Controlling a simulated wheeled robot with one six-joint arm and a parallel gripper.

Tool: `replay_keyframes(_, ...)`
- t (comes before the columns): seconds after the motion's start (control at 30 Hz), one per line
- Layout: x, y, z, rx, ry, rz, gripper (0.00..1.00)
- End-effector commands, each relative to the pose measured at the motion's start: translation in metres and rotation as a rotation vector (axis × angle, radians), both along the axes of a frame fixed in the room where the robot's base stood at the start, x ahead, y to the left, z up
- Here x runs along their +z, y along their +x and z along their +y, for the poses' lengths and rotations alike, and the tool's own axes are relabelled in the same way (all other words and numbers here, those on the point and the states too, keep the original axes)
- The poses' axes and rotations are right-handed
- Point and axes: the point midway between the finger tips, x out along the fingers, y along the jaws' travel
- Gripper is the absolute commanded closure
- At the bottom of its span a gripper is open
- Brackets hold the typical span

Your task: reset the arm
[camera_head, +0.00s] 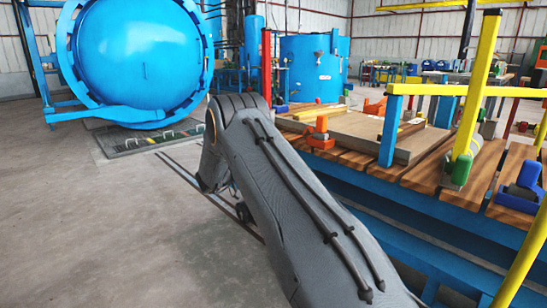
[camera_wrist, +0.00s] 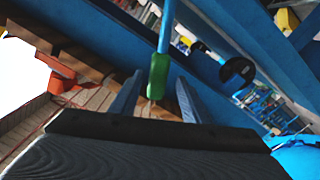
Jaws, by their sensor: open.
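My arm (camera_head: 290,190), dark grey, reaches from the bottom right of the head view up to its bend near the middle. My gripper is hidden in the head view. In the wrist view my gripper (camera_wrist: 160,80) shows two blue-grey fingers standing apart. A green piece (camera_wrist: 158,76) on the end of a thin blue rod shows between the fingers. I cannot tell how far beyond them it is, or whether it touches them. Nothing is clearly held.
A wooden-slatted workbench (camera_head: 425,175) with a blue frame stands right of my arm. It carries an orange block (camera_head: 318,132) and a yellow post (camera_head: 478,90). A large blue autoclave (camera_head: 140,55) stands at back left. The floor (camera_head: 90,220) at left is clear.

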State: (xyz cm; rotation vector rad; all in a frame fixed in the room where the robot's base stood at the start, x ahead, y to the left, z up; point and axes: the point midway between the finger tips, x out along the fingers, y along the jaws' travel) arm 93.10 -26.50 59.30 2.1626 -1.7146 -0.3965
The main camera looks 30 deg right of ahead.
Motion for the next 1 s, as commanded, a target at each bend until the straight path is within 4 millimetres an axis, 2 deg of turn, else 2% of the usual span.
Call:
replay_keyframes(0.13, 0.0, -0.002, 0.011, 0.001, 0.002, 0.001, 0.58)
replay_keyframes(0.73, 0.001, 0.0, 0.015, 0.015, -0.001, 0.003, 0.58)
replay_keyframes(0.87, 0.019, 0.02, 0.046, 0.135, 0.036, -0.03, 0.58)
replay_keyframes(0.97, 0.038, 0.043, 0.092, 0.303, 0.1, -0.063, 0.58)
replay_keyframes(1.0, 0.046, 0.051, 0.116, 0.381, 0.134, -0.075, 0.58)
